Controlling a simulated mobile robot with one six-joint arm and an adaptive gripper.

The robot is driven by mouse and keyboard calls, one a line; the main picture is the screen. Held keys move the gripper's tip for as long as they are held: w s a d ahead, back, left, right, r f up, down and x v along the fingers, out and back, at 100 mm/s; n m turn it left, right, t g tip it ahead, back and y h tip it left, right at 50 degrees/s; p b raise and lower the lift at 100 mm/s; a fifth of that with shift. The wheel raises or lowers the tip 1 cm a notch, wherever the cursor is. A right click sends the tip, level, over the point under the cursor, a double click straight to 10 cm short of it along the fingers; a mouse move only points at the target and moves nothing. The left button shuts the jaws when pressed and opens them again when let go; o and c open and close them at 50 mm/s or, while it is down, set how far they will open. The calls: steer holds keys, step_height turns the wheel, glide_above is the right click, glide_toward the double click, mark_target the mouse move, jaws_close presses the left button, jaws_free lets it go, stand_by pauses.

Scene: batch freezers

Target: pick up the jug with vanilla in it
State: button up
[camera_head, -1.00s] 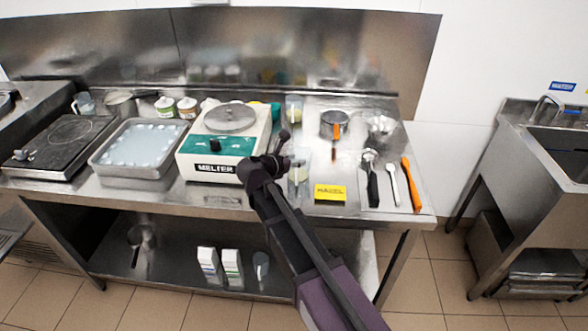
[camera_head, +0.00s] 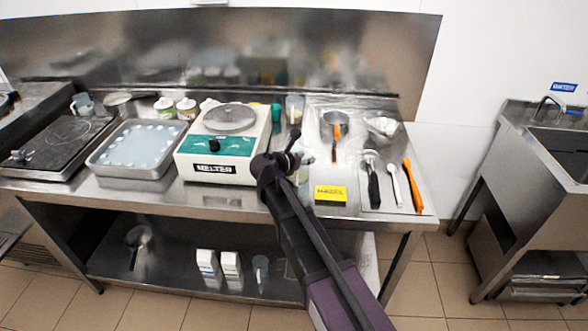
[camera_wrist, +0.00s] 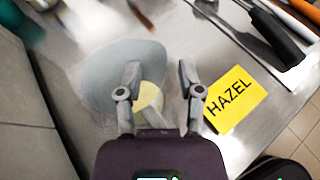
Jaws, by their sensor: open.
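A clear jug (camera_head: 303,178) with pale yellow contents stands on the steel counter, partly hidden by my arm in the head view. In the wrist view the jug (camera_wrist: 108,72) shows from above as a grey translucent shape with a pale yellow patch. My gripper (camera_wrist: 160,72) is open, its two fingers over the jug's right part; I cannot tell whether they touch it. In the head view my gripper (camera_head: 299,150) is at the jug. Another clear jug (camera_head: 294,108) with yellowish contents stands farther back. No vanilla label is readable.
A yellow card reading HAZEL (camera_head: 330,194) lies right of the near jug. The melter (camera_head: 215,168) stands to its left. Utensils lie on a tray (camera_head: 400,207) at the right end.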

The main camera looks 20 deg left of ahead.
jaws_close()
steer(key=shift+r, duration=0.2)
step_height(320, 180, up, 4)
steer(key=p, duration=0.3)
steer(key=shift+f+p, duration=0.25)
steer(key=shift+p, duration=0.15)
steer(key=s+a, duration=0.3)
steer(key=s, duration=0.4)
steer(key=s+a+r+p, duration=0.1)
steer(key=s+a, duration=0.3)
steer(key=s, duration=0.3)
steer(key=shift+s, duration=0.15)
steer(key=shift+a, duration=0.1)
